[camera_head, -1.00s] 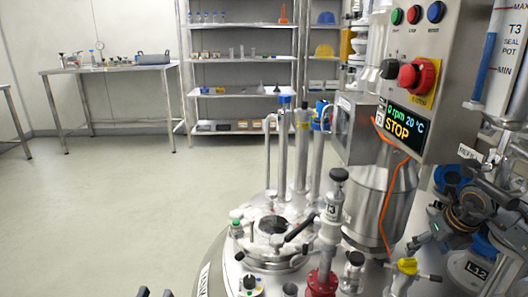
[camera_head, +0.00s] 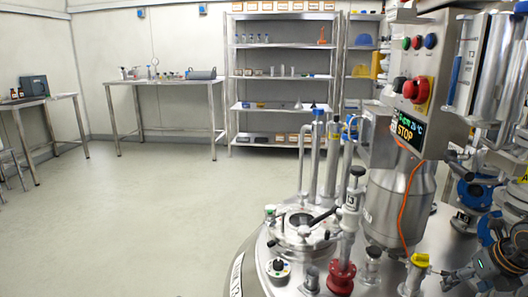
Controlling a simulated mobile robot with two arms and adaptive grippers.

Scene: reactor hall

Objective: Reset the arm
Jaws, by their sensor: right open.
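My right gripper (camera_head: 455,280) is at the lower right, low over the right part of the steel reactor lid. It is open, and I see nothing between its fingers. My dark right arm comes in from the right edge beside it. The yellow-capped fitting (camera_head: 420,261) on the lid stands just left of the gripper; I cannot tell if they touch. My left gripper is not in view.
The reactor lid (camera_head: 262,262) carries an open round port (camera_head: 298,219), a valve with a red flange (camera_head: 341,277) and upright pipes. A control box (camera_head: 425,75) with a red button hangs above. Shelves (camera_head: 283,77) and a table (camera_head: 165,82) stand behind clear floor.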

